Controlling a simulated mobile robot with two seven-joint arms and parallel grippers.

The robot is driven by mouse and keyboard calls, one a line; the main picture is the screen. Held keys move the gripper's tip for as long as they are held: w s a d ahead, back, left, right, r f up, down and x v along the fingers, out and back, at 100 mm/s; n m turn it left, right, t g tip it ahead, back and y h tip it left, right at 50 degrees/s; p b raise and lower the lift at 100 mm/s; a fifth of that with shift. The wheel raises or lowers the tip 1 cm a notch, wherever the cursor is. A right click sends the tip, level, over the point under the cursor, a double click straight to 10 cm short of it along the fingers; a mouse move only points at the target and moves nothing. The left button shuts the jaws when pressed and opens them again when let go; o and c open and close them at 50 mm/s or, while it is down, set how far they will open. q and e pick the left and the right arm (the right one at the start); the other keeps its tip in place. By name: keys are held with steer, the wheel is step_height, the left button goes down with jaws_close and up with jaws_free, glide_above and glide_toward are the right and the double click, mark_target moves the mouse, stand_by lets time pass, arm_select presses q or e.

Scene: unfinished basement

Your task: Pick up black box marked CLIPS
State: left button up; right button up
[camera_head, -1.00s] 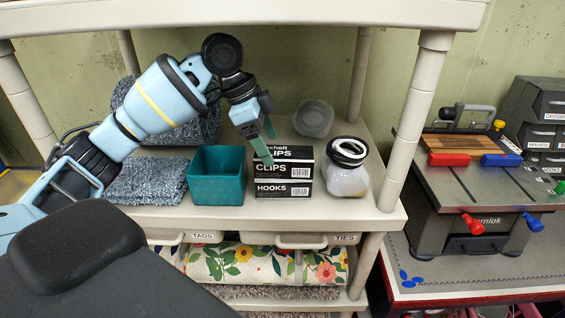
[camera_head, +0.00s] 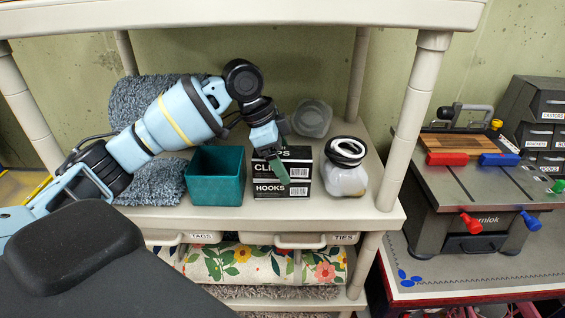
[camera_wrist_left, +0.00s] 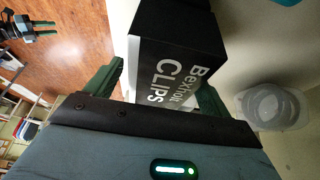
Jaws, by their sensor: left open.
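The black box marked CLIPS (camera_head: 301,169) sits on top of a black box marked HOOKS (camera_head: 299,190) on the beige shelf (camera_head: 330,212). My left gripper (camera_head: 281,178) is in front of the CLIPS box and hides part of its label. In the left wrist view the CLIPS box (camera_wrist_left: 172,62) lies between the two green fingers, with one finger on each side. The jaws are open, and I cannot tell whether the fingers touch the box.
A teal bin (camera_head: 216,178) stands left of the boxes. A jar with a black-and-white lid (camera_head: 345,172) stands close on the right, and a clear container (camera_head: 312,119) behind. Folded grey towels (camera_head: 152,180) lie at left. The upper shelf (camera_head: 250,14) is above.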

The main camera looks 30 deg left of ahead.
mark_target(287, 152)
arm_select(q)
steer(key=c, duration=1.1)
steer(key=shift+r, duration=0.15)
steer(key=shift+c, duration=0.2)
steer(key=shift+r, duration=0.5)
step_height(287, 152, up, 2)
steer(key=shift+r, duration=0.1)
steer(key=s+a+r, duration=0.1)
steer(key=s+a, duration=0.1)
steer(key=s, duration=1.3)
steer(key=shift+s+a+r, duration=0.25)
steer(key=shift+s+a, duration=0.15)
